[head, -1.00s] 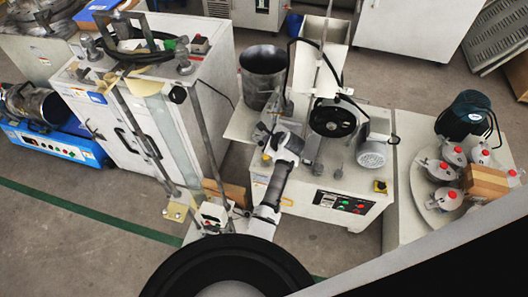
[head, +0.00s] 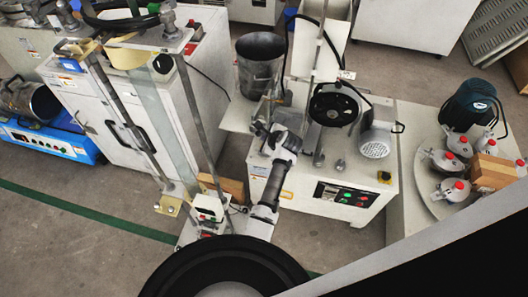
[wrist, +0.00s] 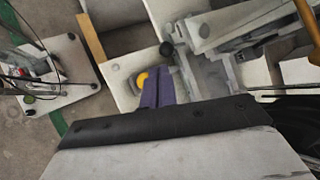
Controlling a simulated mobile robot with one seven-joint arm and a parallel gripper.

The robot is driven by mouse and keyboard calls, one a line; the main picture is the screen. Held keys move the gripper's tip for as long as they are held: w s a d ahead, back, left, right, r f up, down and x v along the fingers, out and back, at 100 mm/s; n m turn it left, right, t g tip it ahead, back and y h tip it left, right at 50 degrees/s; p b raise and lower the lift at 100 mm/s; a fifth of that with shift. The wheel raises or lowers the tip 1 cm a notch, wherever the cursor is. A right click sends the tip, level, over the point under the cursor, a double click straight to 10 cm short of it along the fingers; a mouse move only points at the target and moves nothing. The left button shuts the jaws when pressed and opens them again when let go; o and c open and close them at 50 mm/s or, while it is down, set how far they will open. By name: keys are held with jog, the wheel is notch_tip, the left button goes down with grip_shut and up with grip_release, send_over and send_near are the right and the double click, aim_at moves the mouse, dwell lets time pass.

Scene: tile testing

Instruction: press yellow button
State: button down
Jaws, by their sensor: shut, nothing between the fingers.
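The yellow button (wrist: 141,80) shows in the wrist view as a rounded yellow knob on a pale surface, just left of my purple fingertips. My gripper (wrist: 158,72) is shut with nothing between its fingers, close beside the button. I cannot tell whether it touches it. In the head view my gripper (head: 265,130) is at the left part of the white machine (head: 330,190); the button is too small or hidden there.
The machine carries a control panel (head: 345,194) with green and red buttons and a small yellow block (head: 384,177) at its right corner. A dark metal pot (head: 260,65) stands behind my gripper. A tall-rod stand (head: 205,210) is on the left. A round plate (head: 435,195) with several red-capped vessels is on the right.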

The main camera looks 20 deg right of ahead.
jog(key=shift+f+b, duration=0.35)
jog(key=shift+f, duration=0.85)
jog(key=shift+f, duration=0.2)
dwell(0.9)
jog(key=shift+f, duration=0.25)
jog(key=shift+f, duration=0.6)
dwell(0.7)
dwell(0.3)
jog(key=shift+r+p, duration=0.9)
jog(key=shift+r, duration=0.15)
notch_tip(320, 180, up, 5)
jog(key=p, duration=0.5)
dwell(0.5)
